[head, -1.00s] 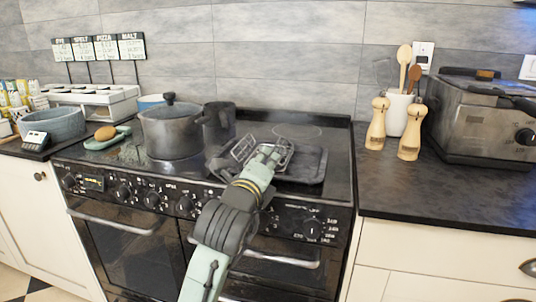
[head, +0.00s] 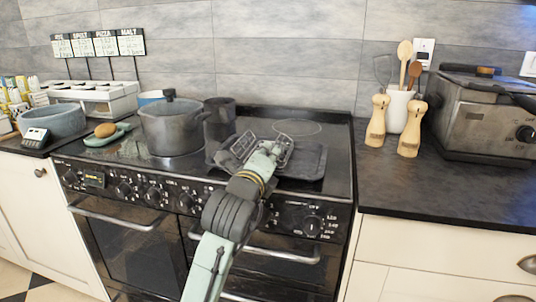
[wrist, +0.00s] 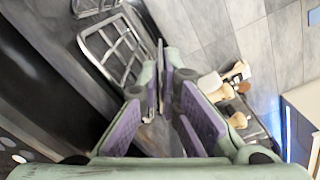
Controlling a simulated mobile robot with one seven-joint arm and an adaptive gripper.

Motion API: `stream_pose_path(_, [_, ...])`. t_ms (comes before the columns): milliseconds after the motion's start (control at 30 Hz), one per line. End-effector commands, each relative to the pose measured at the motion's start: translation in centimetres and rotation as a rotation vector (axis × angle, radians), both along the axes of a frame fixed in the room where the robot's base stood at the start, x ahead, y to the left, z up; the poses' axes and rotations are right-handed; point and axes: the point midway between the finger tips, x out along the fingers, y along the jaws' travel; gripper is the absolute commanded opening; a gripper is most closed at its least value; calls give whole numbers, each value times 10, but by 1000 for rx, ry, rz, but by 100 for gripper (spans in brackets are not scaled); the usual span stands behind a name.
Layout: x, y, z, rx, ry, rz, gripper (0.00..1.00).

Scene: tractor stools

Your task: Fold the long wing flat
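A folding stovetop toaster stands on the hob, its dark flat base (head: 307,163) lying at the front right. One wire-grid wing (head: 243,144) stands raised and tilted left of my gripper; another wire frame (head: 284,145) shows just behind and right of it. I cannot tell which is the long wing. In the wrist view a wire wing (wrist: 117,52) is at upper left, with part of a second frame (wrist: 95,5) above it. My gripper (head: 266,148) is over the toaster. Its purple-padded fingers (wrist: 160,88) appear apart, with a thin metal edge near the tips; contact is unclear.
A grey lidded pot (head: 172,125) and a darker pot (head: 219,118) stand on the hob to the left. Pepper mills (head: 410,130), a utensil jar (head: 398,110) and a steel fryer (head: 470,118) are on the right counter. The hob's right edge is clear.

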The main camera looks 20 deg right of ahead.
Motion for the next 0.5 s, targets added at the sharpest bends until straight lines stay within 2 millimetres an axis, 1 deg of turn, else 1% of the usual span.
stream_pose_path(133, [0,0,-1,-11,9,1,0])
stream_pose_path(300, [1,2,-6,-101,68,0,0])
stream_pose_path(500, [2,3,-6,-114,78,0,0])
